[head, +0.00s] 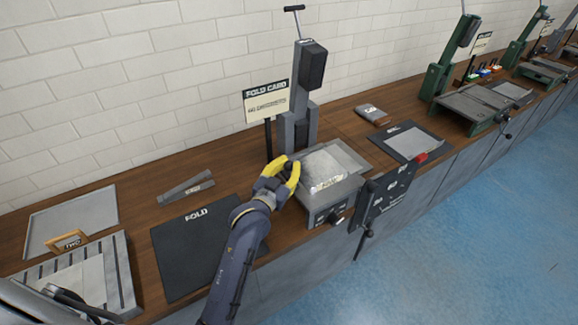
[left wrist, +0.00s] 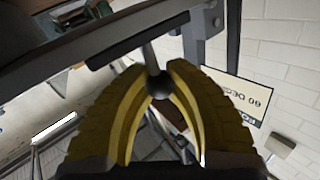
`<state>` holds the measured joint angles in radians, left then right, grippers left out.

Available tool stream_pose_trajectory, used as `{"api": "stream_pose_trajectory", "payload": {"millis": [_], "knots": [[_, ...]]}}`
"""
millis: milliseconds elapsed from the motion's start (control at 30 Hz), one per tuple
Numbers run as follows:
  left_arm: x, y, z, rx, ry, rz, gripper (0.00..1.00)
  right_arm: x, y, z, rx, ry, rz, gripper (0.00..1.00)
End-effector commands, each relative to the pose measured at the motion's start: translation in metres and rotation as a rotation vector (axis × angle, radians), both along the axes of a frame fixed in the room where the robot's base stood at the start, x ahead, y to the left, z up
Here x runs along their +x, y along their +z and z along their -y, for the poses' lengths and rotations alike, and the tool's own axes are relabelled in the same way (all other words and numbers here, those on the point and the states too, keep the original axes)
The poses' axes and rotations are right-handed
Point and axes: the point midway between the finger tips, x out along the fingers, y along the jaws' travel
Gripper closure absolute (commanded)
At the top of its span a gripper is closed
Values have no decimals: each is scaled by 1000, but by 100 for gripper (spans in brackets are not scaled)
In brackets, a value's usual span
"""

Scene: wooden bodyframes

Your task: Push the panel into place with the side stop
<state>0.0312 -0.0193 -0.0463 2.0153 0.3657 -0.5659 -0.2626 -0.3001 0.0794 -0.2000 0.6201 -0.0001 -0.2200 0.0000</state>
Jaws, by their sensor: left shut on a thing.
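The panel (head: 322,166) is a pale metal sheet lying on the bed of the grey press (head: 304,125) in the head view. My left gripper (head: 288,174), with yellow fingers, is at the left side of that bed. In the left wrist view my left gripper (left wrist: 162,72) is shut on a dark ball knob (left wrist: 159,86) at the end of a short rod. The knob appears to belong to the side stop, but the head view hides it behind the fingers. Whether the stop touches the panel cannot be told. My right gripper is not in view.
A fold card sign (head: 266,104) stands behind the gripper. A black FOLD mat (head: 190,262) lies left of the press and a dark mat with a grey sheet (head: 414,145) lies right. A black plate (head: 383,197) hangs at the bench front. Green presses (head: 452,62) stand farther right.

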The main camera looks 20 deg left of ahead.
Motion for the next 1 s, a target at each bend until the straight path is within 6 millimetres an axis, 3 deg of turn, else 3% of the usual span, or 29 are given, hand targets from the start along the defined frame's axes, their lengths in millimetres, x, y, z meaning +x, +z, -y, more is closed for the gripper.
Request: {"api": "stream_pose_trajectory", "payload": {"millis": [300,567,600,900,1000], "knots": [[26,0,23,-2,-1,0,100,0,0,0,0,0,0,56],[27,0,26,-1,-2,-1,100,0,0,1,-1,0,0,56],[26,0,26,-1,-2,-1,82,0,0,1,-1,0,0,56],[26,0,25,0,-1,0,49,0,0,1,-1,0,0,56],[26,0,25,0,-1,0,49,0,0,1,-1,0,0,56]]}}
